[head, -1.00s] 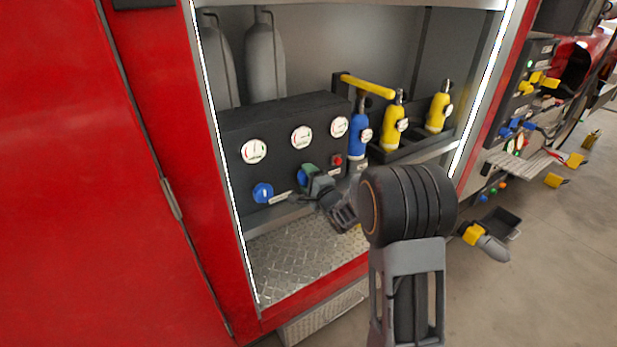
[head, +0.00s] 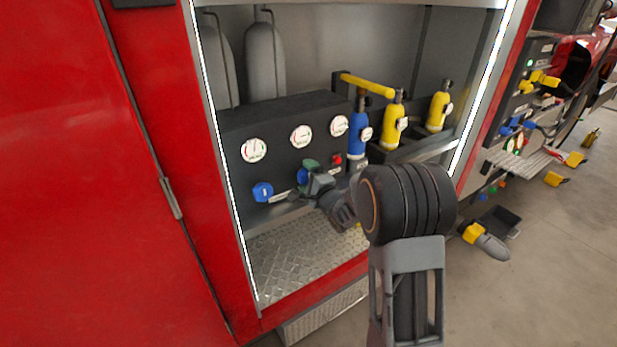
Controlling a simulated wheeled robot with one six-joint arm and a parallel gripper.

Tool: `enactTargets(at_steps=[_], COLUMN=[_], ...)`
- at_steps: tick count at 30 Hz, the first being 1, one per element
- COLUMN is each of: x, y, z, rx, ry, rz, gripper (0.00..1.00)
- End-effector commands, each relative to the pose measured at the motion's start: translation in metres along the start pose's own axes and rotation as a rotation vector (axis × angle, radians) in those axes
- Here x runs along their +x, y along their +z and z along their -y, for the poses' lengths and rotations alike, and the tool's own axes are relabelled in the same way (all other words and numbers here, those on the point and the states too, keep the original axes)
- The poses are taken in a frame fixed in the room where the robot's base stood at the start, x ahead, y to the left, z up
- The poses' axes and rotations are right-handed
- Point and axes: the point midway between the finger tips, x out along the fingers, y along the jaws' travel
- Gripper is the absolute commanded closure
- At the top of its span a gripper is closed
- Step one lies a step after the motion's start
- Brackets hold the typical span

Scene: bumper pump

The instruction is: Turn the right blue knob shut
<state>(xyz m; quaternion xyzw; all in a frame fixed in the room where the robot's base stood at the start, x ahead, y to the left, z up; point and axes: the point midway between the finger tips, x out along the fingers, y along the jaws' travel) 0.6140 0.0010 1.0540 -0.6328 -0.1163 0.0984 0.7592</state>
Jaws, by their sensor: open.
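The right blue knob (head: 302,177) is on the front of the black panel (head: 237,165). Only part of its blue face shows behind my gripper. My gripper (head: 300,181) is open at this knob, one finger above it and one below left. I cannot tell whether the fingers touch it. The knob's pointer is hidden, so its setting cannot be read. The left blue knob (head: 262,192) stands apart from my gripper, with a light pointer mark.
Several white gauges (head: 254,150) sit above the knobs. A small red knob (head: 337,159) and a blue bottle (head: 358,136) are close on the right. Yellow bottles (head: 395,126) stand beyond. A treadplate floor (head: 290,265) lies below, with free room.

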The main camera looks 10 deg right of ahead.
Motion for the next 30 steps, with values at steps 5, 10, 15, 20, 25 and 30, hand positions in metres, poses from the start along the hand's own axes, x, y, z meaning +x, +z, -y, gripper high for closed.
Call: enactTargets(at_steps=[5,10,15,20,25,30], x=[0.000,-0.012,-0.043,-0.077,-0.107,-0.127], y=[0.000,-0.001,-0.001,-0.001,-0.001,-0.001], z=[0.000,-0.001,-0.001,-0.001,-0.001,0.000], rx=[0.000,-0.001,-0.001,0.000,-0.001,-0.001], ry=[0.001,0.000,-0.001,-0.001,-0.001,-0.001], rz=[0.000,-0.001,-0.002,-0.003,-0.003,-0.002], gripper=[0.18,0.18,0.18,0.18,0.18,0.18])
